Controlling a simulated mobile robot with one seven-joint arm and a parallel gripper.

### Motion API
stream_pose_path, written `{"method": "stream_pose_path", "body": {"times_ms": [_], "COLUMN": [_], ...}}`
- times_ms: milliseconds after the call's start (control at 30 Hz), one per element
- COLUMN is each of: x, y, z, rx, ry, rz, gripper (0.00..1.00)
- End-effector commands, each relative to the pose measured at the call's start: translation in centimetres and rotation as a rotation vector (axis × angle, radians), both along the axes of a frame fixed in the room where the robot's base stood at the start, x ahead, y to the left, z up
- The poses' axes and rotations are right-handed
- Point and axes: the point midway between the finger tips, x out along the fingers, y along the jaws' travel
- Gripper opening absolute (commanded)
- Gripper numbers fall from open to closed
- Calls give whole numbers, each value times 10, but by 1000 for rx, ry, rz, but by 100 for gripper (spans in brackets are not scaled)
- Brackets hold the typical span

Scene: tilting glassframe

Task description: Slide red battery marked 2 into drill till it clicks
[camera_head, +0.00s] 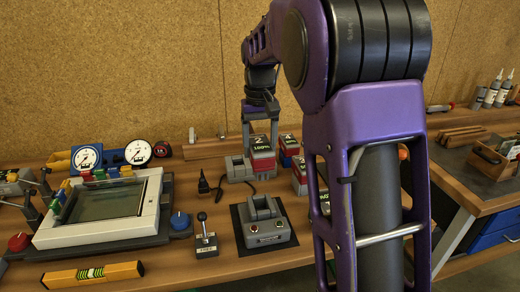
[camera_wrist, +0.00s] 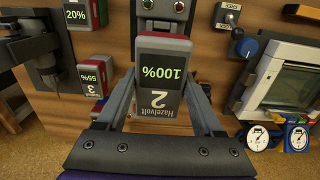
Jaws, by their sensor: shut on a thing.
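The red battery marked 2 (camera_head: 262,161), with a dark top label reading 100%, stands near the middle of the bench, beside a grey holder (camera_head: 238,168). My gripper (camera_head: 260,131) is above it, pointing down, its fingers on either side of the battery's top. In the wrist view, my gripper (camera_wrist: 163,88) is shut on the battery (camera_wrist: 163,72), whose label faces the camera. Its lower part is hidden there, so I cannot tell whether it rests on anything. A dark tool-like body (camera_wrist: 45,50) at the left may be the drill. My arm hides much of the head view's right side.
Other batteries, one marked 3 (camera_wrist: 92,78) and one showing 20% (camera_wrist: 84,14), stand close by. A grey dock (camera_head: 265,225) is in front, with a lever switch (camera_head: 205,240) to its left. A framed glass panel (camera_head: 105,208) and gauges (camera_head: 138,152) fill the left.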

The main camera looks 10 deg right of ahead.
Motion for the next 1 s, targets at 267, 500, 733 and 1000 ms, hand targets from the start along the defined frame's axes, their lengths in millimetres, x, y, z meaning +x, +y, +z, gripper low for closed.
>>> {"method": "stream_pose_path", "body": {"times_ms": [267,500,733,1000], "x": [0,0,0,0], "y": [0,0,0,3], "z": [12,19,19,20], "rx": [0,0,0,0], "ry": [-2,-1,-1,0], "rz": [0,0,0,45], "gripper": [0,0,0,0]}}
